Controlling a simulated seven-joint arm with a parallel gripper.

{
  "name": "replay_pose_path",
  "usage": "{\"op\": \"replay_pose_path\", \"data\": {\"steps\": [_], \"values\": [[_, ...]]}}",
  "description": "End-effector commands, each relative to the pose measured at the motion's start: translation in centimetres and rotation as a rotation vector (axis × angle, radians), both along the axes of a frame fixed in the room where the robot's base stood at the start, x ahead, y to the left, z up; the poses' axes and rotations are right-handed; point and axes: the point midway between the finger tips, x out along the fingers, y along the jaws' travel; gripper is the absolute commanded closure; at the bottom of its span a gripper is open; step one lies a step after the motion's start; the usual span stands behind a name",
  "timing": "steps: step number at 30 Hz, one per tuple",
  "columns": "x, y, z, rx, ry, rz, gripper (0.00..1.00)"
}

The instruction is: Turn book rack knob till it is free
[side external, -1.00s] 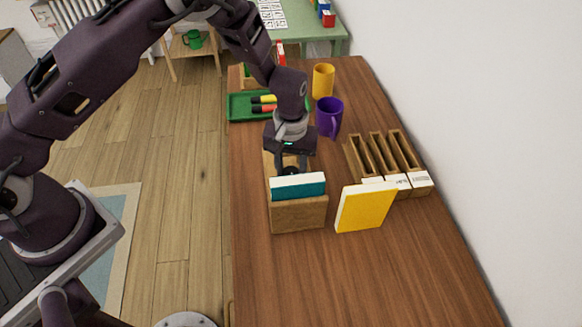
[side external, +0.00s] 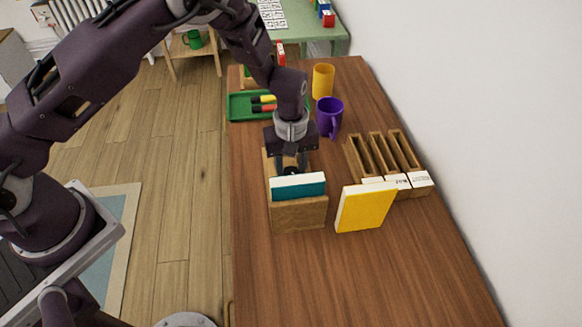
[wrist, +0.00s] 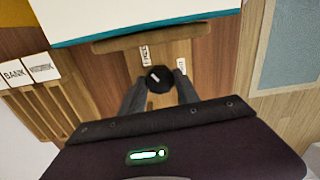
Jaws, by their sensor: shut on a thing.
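The wooden book rack (side external: 298,216) stands on the table with a teal book with white page edges (side external: 298,187) in it. The rack's black knob (wrist: 159,79) shows in the wrist view between my fingertips. My gripper (side external: 291,168) points down behind the book and is shut on the knob, with one finger on each side. In the side view the book and fingers partly hide the knob. Small printed labels (wrist: 145,55) lie near the knob in the wrist view; their text is too small to read.
A yellow book (side external: 365,207) stands just right of the rack. A slotted wooden sorter (side external: 385,152) with labels is further right, by the wall. A purple mug (side external: 330,116), a yellow mug (side external: 323,80) and a green tray (side external: 242,106) are behind. The front table is clear.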

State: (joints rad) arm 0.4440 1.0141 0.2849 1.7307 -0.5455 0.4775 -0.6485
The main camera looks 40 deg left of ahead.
Motion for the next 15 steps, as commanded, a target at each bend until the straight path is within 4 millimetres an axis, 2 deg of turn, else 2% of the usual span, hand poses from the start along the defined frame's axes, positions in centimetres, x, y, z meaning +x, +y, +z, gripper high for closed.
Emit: {"op": "replay_pose_path", "data": {"steps": [6,7,9,10,15], "values": [[0.15,-0.10,0.12,-0.003,-0.004,0.002,1.00],[0.15,-0.10,0.12,-0.003,-0.004,0.002,0.59],[0.13,-0.09,0.10,-0.002,-0.004,0.001,0.45],[0.12,-0.08,0.09,-0.002,-0.004,0.001,0.41],[0.08,-0.04,0.05,-0.001,-0.003,0.001,0.41]]}}
